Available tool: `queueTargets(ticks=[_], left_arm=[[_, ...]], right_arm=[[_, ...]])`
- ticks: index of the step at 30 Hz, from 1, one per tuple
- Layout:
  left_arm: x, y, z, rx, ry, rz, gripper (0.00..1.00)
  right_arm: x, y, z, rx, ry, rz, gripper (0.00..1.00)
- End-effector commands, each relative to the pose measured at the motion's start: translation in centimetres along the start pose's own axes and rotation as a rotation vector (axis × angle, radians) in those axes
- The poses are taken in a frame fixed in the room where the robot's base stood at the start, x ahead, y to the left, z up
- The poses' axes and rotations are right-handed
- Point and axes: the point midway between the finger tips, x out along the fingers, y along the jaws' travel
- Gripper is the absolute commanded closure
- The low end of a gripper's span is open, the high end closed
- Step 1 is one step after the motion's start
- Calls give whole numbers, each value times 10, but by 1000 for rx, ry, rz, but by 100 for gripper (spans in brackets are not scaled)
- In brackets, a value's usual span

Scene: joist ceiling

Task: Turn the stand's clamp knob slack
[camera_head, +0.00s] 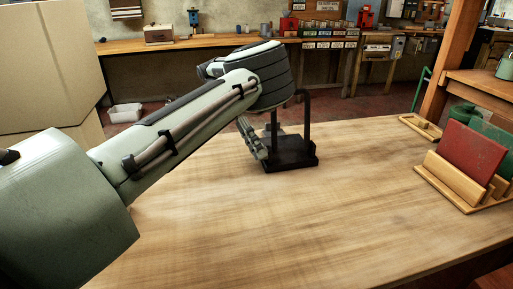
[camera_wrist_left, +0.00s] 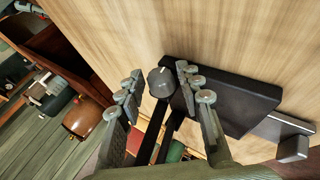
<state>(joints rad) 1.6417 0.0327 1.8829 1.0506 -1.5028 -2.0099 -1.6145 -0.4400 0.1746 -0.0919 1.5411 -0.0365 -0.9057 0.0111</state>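The black stand (camera_head: 291,153) is on the wooden table, with a dark base and upright bars, partly hidden behind my left arm. My left gripper (camera_head: 254,140) is at the stand's left side, pointing down. In the left wrist view my left gripper (camera_wrist_left: 160,71) is open, with one finger on each side of a dark round knob (camera_wrist_left: 161,82) that has a small pale mark. A gap shows between the left finger and the knob; the right finger is very near it, and I cannot tell whether it touches. The stand's base (camera_wrist_left: 235,98) lies just right of the fingers. My right gripper is not in view.
The table (camera_head: 330,225) is clear in front of the stand. A wooden rack (camera_head: 460,182) with a red panel (camera_head: 468,158) stands at the right edge. A small wooden tray (camera_head: 421,127) lies at the back right. A large cardboard-coloured box (camera_head: 50,65) stands at the left.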

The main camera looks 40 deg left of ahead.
Motion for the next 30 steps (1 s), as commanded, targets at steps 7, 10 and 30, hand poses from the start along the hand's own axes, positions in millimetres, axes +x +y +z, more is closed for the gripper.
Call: queueTargets(ticks=[7,10,30], left_arm=[[0,0,-1,2,2,-1,50],[0,0,-1,2,2,-1,50],[3,5,2,108,-2,-278,50]], right_arm=[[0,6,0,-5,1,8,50],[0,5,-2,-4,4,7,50],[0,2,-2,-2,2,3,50]])
